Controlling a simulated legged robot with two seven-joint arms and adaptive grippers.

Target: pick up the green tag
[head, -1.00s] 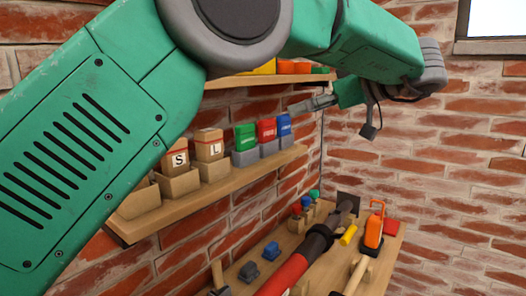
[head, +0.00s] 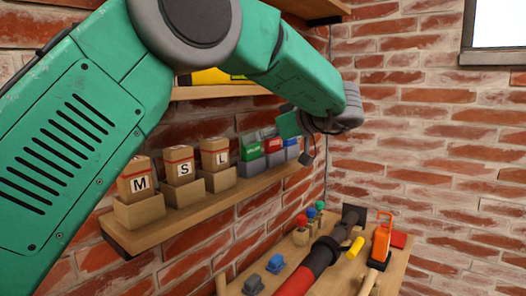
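The green tag (head: 251,152) looks like a small green block with white lettering. My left arm reaches across from the left. My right gripper is not in view.
Boxes marked M (head: 138,181), S (head: 180,167) and L (head: 215,156) stand left of the tags on the shelf (head: 190,222). Another shelf (head: 220,92) is above. The bench below holds a red-and-black tool (head: 318,260), an orange item (head: 381,246) and coloured knobs.

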